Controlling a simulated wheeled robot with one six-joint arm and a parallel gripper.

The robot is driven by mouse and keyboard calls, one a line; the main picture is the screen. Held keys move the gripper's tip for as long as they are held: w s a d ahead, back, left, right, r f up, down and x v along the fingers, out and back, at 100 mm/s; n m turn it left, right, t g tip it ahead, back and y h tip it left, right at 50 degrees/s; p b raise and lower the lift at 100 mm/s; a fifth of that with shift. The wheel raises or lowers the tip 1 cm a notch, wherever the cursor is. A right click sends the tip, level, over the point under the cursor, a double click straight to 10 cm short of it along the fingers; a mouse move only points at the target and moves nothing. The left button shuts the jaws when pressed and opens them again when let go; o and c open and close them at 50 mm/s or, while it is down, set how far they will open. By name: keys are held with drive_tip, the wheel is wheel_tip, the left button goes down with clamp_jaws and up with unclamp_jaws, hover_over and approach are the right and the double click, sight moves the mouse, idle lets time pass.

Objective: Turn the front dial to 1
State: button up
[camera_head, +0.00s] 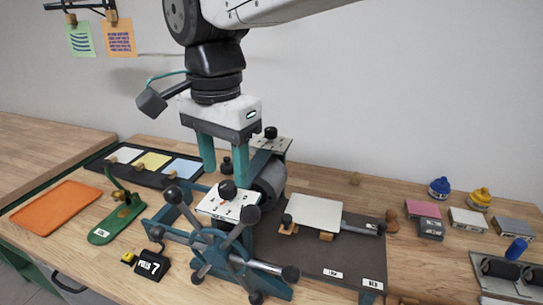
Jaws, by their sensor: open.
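The front dial (228,191) is a black knob on a white plate (214,206) with small dark and red marks, on top of the teal press (262,243) near the front. The marks are too small to read, so its setting cannot be told. A similar black knob, the rear dial (270,132), sits on a pale plate behind. My gripper (224,173) points down with two teal fingers apart, just above and behind the front dial in the picture. No object is visibly held; a small dark knob shows between the fingers, seemingly farther back.
A star-shaped handwheel (222,249) with black ball ends stands in front of the dial. A grey roller (270,182) lies right of the fingers. An orange tray (55,207), a green stamping tool (103,232) and a "PULLS 7" counter (152,265) are left. A flat bed (315,212) is right.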

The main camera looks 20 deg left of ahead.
sight(227, 184)
drive_tip(key=shift+f, duration=1.6)
drive_tip(key=c, duration=1)
